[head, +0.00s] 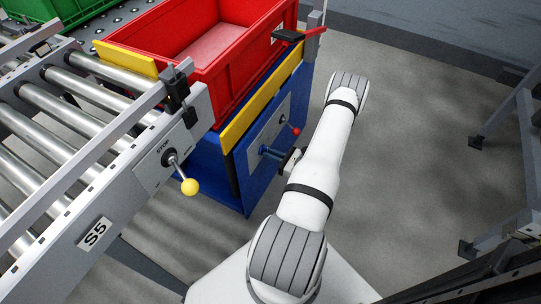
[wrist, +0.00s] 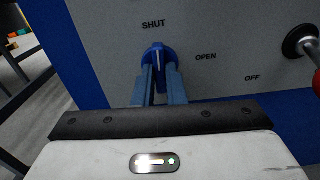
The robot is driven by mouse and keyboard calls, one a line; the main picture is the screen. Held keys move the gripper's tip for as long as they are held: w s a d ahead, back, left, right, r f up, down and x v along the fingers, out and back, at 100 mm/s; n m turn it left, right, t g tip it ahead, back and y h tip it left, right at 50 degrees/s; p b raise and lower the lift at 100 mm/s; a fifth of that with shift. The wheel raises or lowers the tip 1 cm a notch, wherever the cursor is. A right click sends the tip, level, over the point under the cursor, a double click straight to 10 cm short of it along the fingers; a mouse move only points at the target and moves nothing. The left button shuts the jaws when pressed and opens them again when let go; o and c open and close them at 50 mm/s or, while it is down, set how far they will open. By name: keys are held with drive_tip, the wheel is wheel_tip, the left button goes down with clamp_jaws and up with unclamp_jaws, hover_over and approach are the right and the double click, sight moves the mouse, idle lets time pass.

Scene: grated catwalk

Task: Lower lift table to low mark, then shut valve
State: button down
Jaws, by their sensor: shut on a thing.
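The lift table (head: 226,172) is a blue cabinet with a yellow edge, carrying a red bin (head: 195,88), beside the roller conveyor. Its grey control panel faces my arm. The blue valve knob (wrist: 158,55) is on this panel, with SHUT printed above it and OPEN to its right in the wrist view. The knob's ridge stands roughly upright in that view, toward SHUT. My gripper (wrist: 159,82) has its blue fingers closed on the knob; it also shows in the head view (head: 273,153). The fingers hide the knob's lower part. I cannot make out a low mark.
A red-tipped lever (head: 295,130) sits on the same panel, right of the knob, near an OFF label. A yellow-ball STOP lever (head: 189,186) is on the conveyor side (head: 125,205). A grey stand (head: 510,130) is at right. Floor between is clear.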

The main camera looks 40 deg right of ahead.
drive_tip(key=shift+n, duration=0.3)
idle(0.4)
drive_tip(key=c, duration=1.5)
unclamp_jaws()
drive_tip(key=p+v, duration=0.1)
drive_tip(key=v, duration=0.7)
